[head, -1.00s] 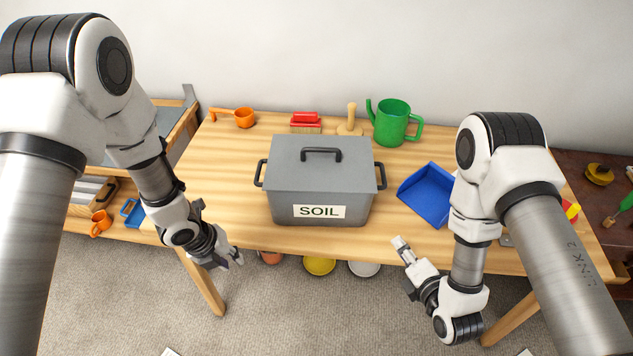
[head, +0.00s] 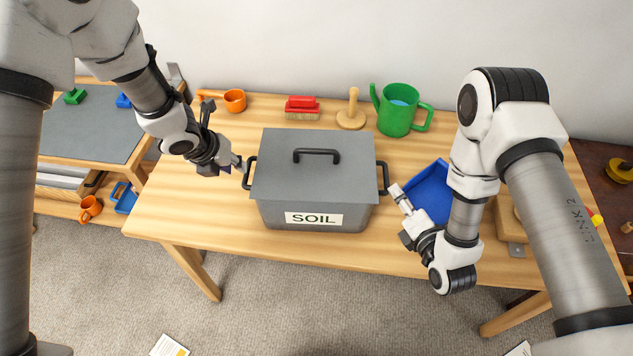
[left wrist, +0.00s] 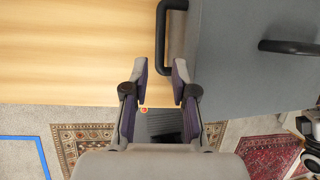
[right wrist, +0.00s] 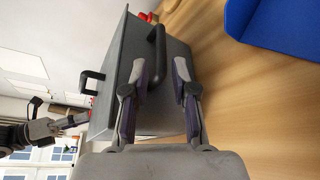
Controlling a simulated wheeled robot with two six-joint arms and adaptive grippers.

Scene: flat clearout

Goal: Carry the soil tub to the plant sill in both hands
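The grey soil tub (head: 315,170) stands lidded on the wooden table, with a SOIL label on its front and a black handle on each side. My left gripper (head: 238,164) is beside the left side handle (head: 249,173). In the left wrist view its fingers (left wrist: 159,72) are apart and empty, with the handle (left wrist: 162,40) just beyond the tips. My right gripper (head: 395,190) is by the right side handle (head: 383,178). In the right wrist view its fingers (right wrist: 154,72) are apart, and the handle (right wrist: 157,50) lies just ahead between them. The plant sill is not identifiable.
A blue dustpan (head: 432,192) lies right of the tub, close to my right gripper. The table's front left is clear.

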